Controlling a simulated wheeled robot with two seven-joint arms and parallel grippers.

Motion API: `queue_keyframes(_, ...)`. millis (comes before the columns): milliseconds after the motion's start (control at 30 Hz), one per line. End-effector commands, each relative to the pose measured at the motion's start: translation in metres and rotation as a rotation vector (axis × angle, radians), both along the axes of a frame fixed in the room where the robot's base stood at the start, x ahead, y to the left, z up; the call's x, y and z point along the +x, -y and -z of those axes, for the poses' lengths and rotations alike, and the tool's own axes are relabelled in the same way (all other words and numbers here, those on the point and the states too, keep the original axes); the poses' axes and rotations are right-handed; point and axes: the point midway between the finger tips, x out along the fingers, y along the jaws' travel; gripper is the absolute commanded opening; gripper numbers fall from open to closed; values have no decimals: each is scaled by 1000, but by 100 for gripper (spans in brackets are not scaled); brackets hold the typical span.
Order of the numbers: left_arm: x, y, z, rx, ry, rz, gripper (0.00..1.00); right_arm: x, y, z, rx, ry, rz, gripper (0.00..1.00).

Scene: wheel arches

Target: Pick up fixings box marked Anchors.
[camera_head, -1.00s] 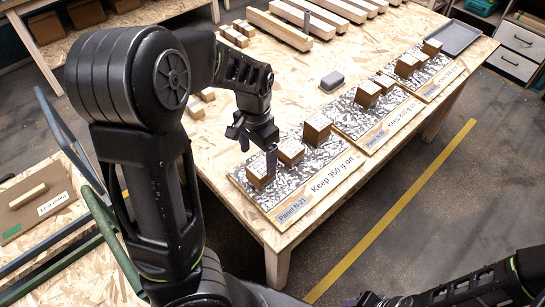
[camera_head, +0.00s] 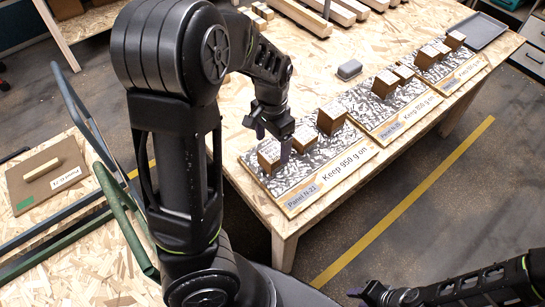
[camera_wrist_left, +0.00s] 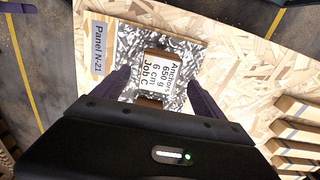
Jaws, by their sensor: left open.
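The fixings box marked Anchors (camera_wrist_left: 160,72) is a small brown box with a white label reading Anchors, 650 g, 6 cm, Job C. It stands on the speckled panel marked N-21 (camera_head: 296,188), and in the head view the box (camera_head: 269,156) is at the panel's near left end. My left gripper (camera_head: 272,140) is open just above it. In the left wrist view the gripper's fingers (camera_wrist_left: 160,92) point down on either side of the box, without visible contact. My right gripper (camera_head: 362,296) is low at the bottom edge, its finger opening unclear.
More boxes stand close behind on the same panel, including a taller one (camera_head: 332,118). Two further panels with boxes (camera_head: 386,84) continue along the table. A grey case (camera_head: 349,69) and a grey tray (camera_head: 478,31) lie on the table. A trolley rail (camera_head: 122,215) is left of my arm.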

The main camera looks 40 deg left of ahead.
Motion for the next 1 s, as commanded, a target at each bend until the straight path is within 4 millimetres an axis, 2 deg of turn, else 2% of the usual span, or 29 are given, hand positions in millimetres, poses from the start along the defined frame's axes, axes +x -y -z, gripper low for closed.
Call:
queue_keyframes(167, -1, 0, 13, 2, -4, -1, 82, 0, 0, 0, 0, 0, 0, 36)
queue_keyframes(433, -1, 0, 50, 0, -3, -2, 82, 0, 0, 2, 0, 1, 0, 36)
queue_keyframes(1000, 0, 1, 52, -1, 0, 0, 82, 0, 0, 2, 1, 1, 0, 36)
